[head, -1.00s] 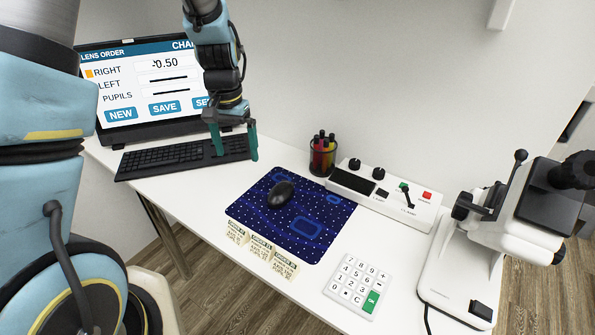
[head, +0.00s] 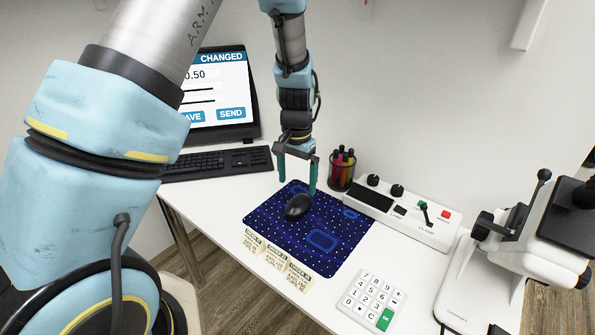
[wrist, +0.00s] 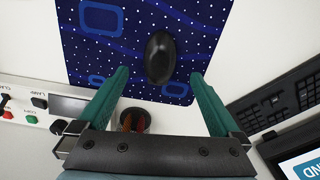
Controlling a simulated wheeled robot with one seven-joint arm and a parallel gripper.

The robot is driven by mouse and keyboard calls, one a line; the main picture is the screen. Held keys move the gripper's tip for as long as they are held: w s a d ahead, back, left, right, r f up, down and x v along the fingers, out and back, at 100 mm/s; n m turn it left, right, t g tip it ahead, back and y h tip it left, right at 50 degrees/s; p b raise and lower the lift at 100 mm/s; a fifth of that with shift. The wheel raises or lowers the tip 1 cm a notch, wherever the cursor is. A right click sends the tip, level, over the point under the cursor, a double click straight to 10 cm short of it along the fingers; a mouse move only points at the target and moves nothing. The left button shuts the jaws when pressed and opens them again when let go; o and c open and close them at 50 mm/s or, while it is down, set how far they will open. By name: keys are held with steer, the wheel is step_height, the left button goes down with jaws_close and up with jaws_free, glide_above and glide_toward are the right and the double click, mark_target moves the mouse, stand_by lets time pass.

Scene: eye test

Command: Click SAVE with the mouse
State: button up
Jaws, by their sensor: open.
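The black mouse (head: 298,206) rests on the dark blue patterned mouse mat (head: 322,240). In the wrist view the mouse (wrist: 160,58) shows beyond the fingertips, in line with the gap between them. My gripper (head: 296,187) is open and empty, with teal fingers pointing down above the back of the mat, close behind the mouse. In the wrist view the gripper (wrist: 160,74) has its fingers wide apart. The screen (head: 218,88) is partly hidden by my arm; CHANGED, SEND and part of the SAVE button (head: 191,117) show. No cursor is visible on the part in view.
A keyboard (head: 215,163) lies left of the mat. A pen cup (head: 341,170) and a control box (head: 408,212) stand at the back right. Several order cards (head: 275,258) stand at the mat's front edge. A keypad (head: 373,299) and a white instrument (head: 480,265) are at the right.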

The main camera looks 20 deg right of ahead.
mark_target(296, 203)
step_height(296, 203, down, 8)
steer(key=shift+f+p, duration=0.25)
steer(key=shift+p, duration=0.6)
steer(key=c, duration=1.4)
steer(key=shift+a, duration=0.1)
